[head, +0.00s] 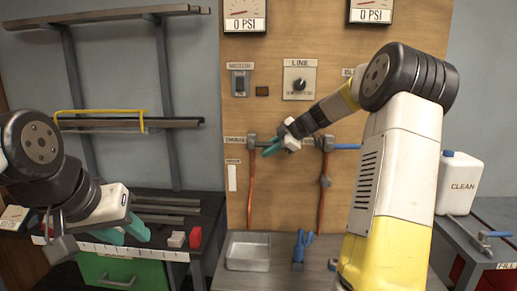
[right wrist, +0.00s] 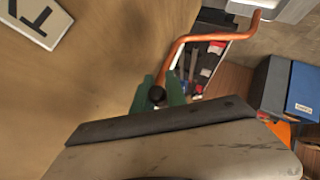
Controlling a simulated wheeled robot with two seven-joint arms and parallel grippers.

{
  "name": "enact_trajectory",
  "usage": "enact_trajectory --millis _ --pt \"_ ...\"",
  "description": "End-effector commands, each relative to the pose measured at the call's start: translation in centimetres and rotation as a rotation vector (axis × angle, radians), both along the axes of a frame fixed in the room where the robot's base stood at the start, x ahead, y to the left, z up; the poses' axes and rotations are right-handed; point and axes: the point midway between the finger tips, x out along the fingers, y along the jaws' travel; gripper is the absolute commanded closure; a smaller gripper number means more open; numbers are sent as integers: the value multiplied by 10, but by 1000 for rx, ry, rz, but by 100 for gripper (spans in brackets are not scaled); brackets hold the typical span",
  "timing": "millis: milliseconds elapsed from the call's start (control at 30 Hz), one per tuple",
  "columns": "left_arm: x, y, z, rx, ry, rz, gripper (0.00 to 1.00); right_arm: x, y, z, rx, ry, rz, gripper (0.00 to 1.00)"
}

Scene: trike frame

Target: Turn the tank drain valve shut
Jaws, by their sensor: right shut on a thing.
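On the wooden panel, a grey valve body (head: 253,141) sits at the top of the left copper pipe, beside a small label too blurred to read surely. My right gripper (head: 270,150) is at this valve, its green fingers against its right side. In the right wrist view the green fingers (right wrist: 158,95) are closed around a dark round piece (right wrist: 157,94), which looks like the end of the valve's handle. The rest of the handle is hidden. My left gripper (head: 127,234) hangs at the lower left, green fingers apart and empty.
A second valve (head: 326,143) with a blue lever stands to the right on another copper pipe. Below are a metal tray (head: 248,251) and a blue tool (head: 301,245). A white CLEAN jug (head: 459,182) stands at right. A shelf rack (head: 130,123) stands at left.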

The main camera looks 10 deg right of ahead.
Motion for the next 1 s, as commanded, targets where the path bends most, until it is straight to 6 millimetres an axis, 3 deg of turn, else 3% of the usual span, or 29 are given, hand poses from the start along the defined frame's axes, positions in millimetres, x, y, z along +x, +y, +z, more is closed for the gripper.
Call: enact_trajectory --millis 400,433,500,833,1000 --pt "0 0 0 0 0 0 64 0 1 -2 8 1 1 100" --pt "0 0 0 0 0 0 64 0 1 -2 8 1 1 81" --pt "0 0 0 0 0 0 64 0 1 -2 8 1 1 74" --pt "0 0 0 0 0 0 64 -2 -2 1 7 -1 0 74" --pt "0 0 0 0 0 0 64 -16 -15 16 6 -1 -2 74"
